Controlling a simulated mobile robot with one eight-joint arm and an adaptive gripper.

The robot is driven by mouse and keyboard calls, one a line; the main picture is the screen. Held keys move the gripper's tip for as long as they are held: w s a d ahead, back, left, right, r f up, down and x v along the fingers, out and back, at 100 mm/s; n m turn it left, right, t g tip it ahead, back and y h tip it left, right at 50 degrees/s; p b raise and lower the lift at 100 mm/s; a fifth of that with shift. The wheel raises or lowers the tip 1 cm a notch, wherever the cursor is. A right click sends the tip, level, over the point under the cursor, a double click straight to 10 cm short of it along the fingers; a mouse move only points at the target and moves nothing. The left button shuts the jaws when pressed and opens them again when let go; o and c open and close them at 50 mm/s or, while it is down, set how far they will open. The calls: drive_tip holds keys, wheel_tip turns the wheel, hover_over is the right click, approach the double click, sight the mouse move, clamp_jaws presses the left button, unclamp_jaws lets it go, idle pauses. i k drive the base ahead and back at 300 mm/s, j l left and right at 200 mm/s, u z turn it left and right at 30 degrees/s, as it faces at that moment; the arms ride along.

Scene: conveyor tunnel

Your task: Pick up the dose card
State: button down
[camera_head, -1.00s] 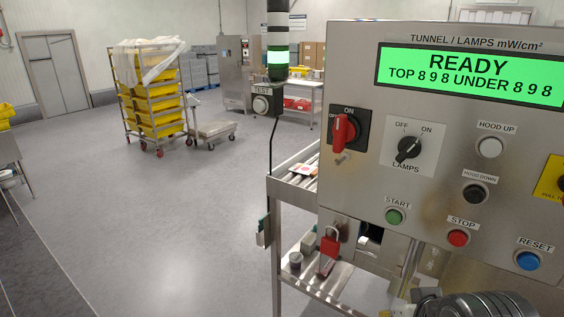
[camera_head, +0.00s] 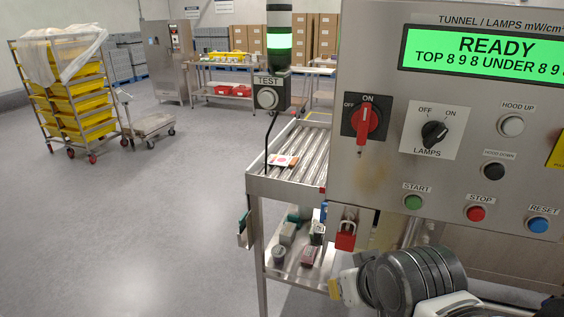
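A small white card with an orange-red mark (camera_head: 283,160), which looks like the dose card, lies flat on the roller conveyor (camera_head: 300,138) near its left side. It is too small to read. My arm shows at the lower right, in front of the steel control cabinet (camera_head: 385,180). My gripper's fingers cannot be made out, and nothing of mine is near the card.
The cabinet's display (camera_head: 485,55) reads READY. A red padlock (camera_head: 345,236) hangs below the cabinet. Several small items stand on the lower shelf (camera_head: 310,277). A trolley of yellow crates (camera_head: 68,95) stands at the left. The floor between is clear.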

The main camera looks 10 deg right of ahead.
sight(274, 160)
drive_tip(key=i+j+z, duration=0.1)
drive_tip(key=j, duration=0.2)
drive_tip(key=i+j+z, duration=0.4)
drive_tip(key=i+j, duration=0.25)
drive_tip(key=i, duration=0.2)
drive_tip(key=i+j+z, duration=0.45)
drive_tip(key=i+j, duration=0.45)
drive_tip(key=z, duration=0.05)
